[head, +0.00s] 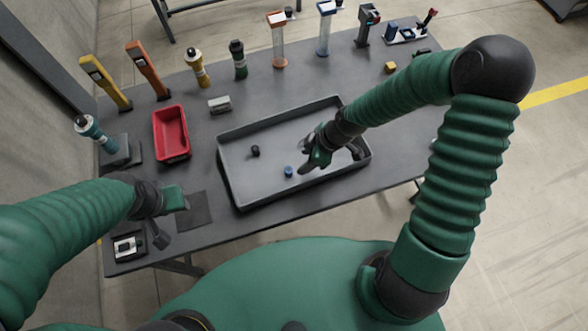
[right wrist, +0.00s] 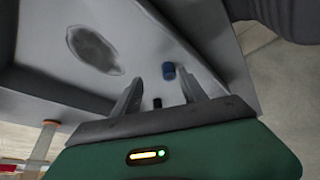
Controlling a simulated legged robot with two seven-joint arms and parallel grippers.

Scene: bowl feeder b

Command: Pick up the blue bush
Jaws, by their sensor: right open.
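The blue bush (head: 288,171) is a small blue cylinder standing on the floor of the grey tray (head: 228,180), near its front side. It also shows in the right wrist view (right wrist: 168,71), just beyond the space between the fingertips. My right gripper (head: 308,163) is over the tray, a little right of the blue bush; it is open and empty, with its fingers spread in the right wrist view (right wrist: 160,80). My left gripper (head: 172,216) is over the left front of the table, away from the tray; its jaw state is unclear.
A black bush (head: 255,151) lies in the tray, left of and behind the blue one. The tray has raised walls. A red bin (head: 171,134) stands to its left on the dark table (head: 200,160). Several tools stand along the back edge. A yellow block (head: 390,67) lies at back right.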

